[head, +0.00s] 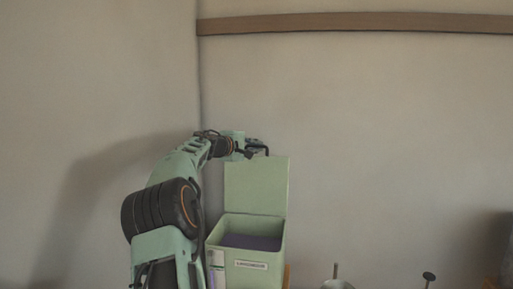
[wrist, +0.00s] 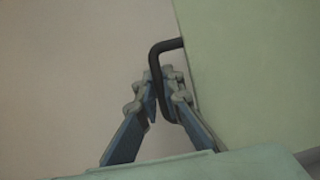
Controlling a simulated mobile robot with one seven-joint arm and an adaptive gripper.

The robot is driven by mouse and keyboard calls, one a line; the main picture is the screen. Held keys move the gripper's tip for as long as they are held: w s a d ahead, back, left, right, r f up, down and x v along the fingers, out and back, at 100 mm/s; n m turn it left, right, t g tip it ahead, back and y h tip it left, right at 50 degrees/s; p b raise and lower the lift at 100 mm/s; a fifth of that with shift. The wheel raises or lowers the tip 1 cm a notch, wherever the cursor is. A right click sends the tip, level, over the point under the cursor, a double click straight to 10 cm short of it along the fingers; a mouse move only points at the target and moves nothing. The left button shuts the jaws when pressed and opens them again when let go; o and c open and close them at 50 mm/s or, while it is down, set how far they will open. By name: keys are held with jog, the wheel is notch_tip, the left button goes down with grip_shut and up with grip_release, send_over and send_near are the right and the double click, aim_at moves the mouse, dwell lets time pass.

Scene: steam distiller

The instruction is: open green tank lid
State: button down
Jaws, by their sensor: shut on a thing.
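The green tank (head: 247,252) stands low in the middle of the head view, with a white label on its front and purple contents (head: 252,242) inside. Its green lid (head: 256,186) stands upright at the back, so the tank is open. The lid also shows in the wrist view (wrist: 255,60). A black bar handle (wrist: 165,45) sticks out from the lid's edge. My gripper (wrist: 163,78) is shut on the handle. In the head view my gripper (head: 256,148) is at the top of the lid.
A metal scoop-like thing (head: 337,284) and a black knob on a stem (head: 429,277) are at the bottom right. A dark object (head: 498,245) stands at the right edge. Bare walls surround the corner, with a wooden rail (head: 360,22) high up.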

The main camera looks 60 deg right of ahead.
jog(key=c, duration=2.1)
grip_release()
jog(key=v, duration=1.2)
